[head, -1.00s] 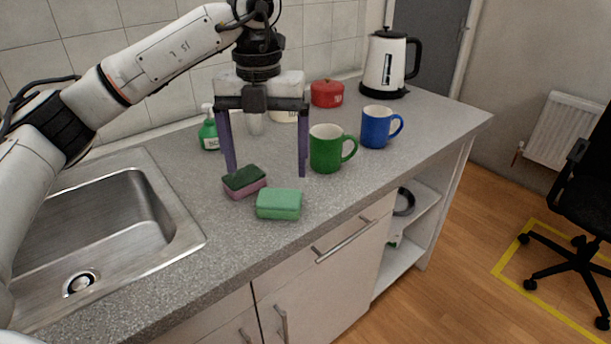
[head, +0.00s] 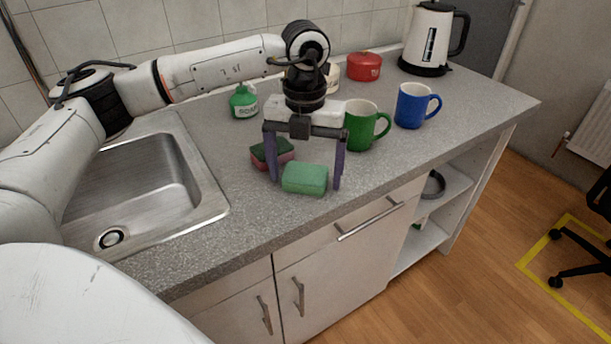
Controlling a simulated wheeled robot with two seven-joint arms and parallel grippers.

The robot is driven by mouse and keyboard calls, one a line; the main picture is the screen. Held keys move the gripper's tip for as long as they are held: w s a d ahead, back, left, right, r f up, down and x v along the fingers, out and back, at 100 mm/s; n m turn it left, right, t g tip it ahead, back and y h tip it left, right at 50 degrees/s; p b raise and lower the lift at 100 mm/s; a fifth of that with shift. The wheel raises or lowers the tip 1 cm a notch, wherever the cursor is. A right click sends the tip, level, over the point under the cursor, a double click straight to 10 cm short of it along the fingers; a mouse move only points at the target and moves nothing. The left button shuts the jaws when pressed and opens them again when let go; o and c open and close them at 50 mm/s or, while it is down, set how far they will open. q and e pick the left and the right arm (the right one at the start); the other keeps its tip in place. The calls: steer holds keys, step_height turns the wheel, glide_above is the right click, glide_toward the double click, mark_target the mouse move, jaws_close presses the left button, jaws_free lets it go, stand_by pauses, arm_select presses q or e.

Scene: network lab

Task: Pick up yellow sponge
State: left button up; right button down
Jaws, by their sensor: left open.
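No yellow sponge shows. A pink sponge with a dark green top (head: 286,151) lies just behind and to the left, partly hidden by the left finger. My right gripper is not in view.
A green mug (head: 361,128) stands close behind the gripper on the right, with a blue mug (head: 411,106) beyond. A green soap bottle (head: 243,104), red pot (head: 364,67) and kettle (head: 428,42) stand further back. The sink (head: 140,190) is at left.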

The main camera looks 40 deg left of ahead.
mark_target(305, 173)
arm_select(q)
steer(key=c, duration=1.2)
step_height(305, 173, up, 10)
steer(key=shift+b, duration=0.3)
steer(key=o, duration=0.6)
steer(key=shift+c, duration=0.2)
steer(key=c, duration=0.4)
